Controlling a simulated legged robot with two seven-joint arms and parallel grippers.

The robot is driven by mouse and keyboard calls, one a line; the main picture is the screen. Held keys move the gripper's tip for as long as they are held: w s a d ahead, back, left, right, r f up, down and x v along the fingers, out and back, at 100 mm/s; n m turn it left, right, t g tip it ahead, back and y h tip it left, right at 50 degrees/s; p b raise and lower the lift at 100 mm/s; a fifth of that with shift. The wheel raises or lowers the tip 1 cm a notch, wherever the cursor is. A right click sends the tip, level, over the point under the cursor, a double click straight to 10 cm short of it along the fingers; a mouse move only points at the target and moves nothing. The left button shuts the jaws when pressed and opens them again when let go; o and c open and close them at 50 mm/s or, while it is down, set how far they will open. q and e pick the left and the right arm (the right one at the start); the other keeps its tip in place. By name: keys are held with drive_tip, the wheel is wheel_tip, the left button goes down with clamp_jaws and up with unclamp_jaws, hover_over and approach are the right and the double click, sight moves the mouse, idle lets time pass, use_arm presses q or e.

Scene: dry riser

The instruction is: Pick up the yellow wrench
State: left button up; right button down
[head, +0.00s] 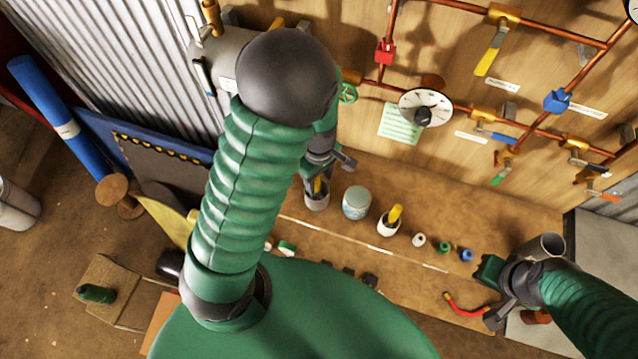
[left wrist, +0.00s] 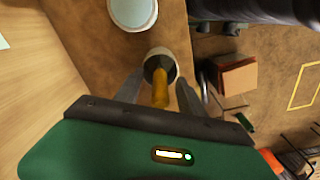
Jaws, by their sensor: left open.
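A yellow handle (head: 318,185), apparently the wrench, stands upright in a grey-white cup (head: 317,200) on the brown bench. In the left wrist view the yellow handle (left wrist: 160,90) rises from the round cup (left wrist: 151,66) between my fingers. My left gripper (left wrist: 160,96) is open, with one finger on each side of the handle; I cannot tell whether either touches it. In the head view my left gripper (head: 317,173) is just above the cup, partly hidden by my arm. My right gripper (head: 494,310) is at the right, its jaws unclear.
A pale jar (head: 356,202) stands just right of the cup. Another white cup (head: 387,226) holds a second yellow item (head: 396,213). Small fittings (head: 443,247) lie further right. Copper pipes (head: 544,132) with valves and a dial (head: 425,108) line the wooden wall behind.

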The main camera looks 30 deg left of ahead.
sight(317, 187)
use_arm(q)
drive_tip(key=f, duration=0.2)
drive_tip(key=shift+a+f, duration=0.2)
drive_tip(key=shift+f, duration=0.2)
drive_tip(key=shift+a+f, duration=0.2)
drive_tip(key=shift+a, duration=0.1)
drive_tip(key=c, duration=0.3)
drive_tip(key=shift+d+r, duration=0.15)
drive_tip(key=shift+d, duration=0.25)
clamp_jaws()
drive_tip(key=shift+a, duration=0.1)
